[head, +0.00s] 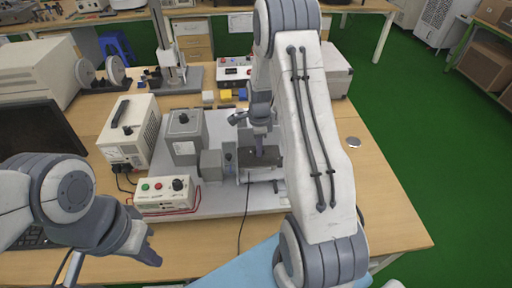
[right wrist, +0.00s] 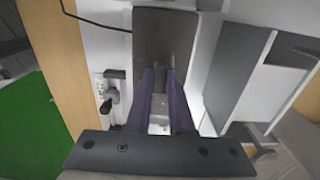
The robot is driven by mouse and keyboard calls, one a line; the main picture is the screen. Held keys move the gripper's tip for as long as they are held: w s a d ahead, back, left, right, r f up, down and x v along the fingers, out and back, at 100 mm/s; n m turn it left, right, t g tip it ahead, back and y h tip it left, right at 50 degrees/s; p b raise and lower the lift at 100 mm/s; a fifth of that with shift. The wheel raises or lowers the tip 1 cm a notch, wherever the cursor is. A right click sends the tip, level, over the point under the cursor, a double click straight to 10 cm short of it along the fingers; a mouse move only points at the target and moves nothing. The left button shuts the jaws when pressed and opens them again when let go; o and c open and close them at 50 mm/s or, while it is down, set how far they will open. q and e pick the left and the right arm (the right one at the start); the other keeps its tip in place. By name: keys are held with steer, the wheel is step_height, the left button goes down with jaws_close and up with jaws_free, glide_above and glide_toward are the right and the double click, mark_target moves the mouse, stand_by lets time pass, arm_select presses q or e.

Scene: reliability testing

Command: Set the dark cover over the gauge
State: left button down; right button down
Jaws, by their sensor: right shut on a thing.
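The dark cover (head: 270,161) is a flat dark plate over the grey-and-white test rig in the head view. In the right wrist view the cover (right wrist: 165,28) lies beyond the fingertips, with a small grey grip piece between them. My right gripper (head: 260,150) is above it, shut on that piece; it also shows in the right wrist view (right wrist: 166,80). I cannot pick out the gauge; the cover and my arm hide part of the rig. My left gripper (head: 152,252) is low at the left, away from the rig; its finger gap is unclear.
The rig's base plate (head: 225,203) carries a grey motor box (head: 184,136). A button box (head: 164,195) stands at its front left, and a cream instrument (head: 130,130) behind that. A dark cable hangs at the front. The table is clear around a small round disc (head: 353,142).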

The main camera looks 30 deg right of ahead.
steer(key=shift+r, duration=0.15)
steer(key=shift+a, duration=0.3)
steer(key=shift+f+b, duration=0.35)
steer(key=shift+f, duration=0.3)
steer(key=c, duration=0.8)
jaws_free()
steer(key=shift+r, duration=0.15)
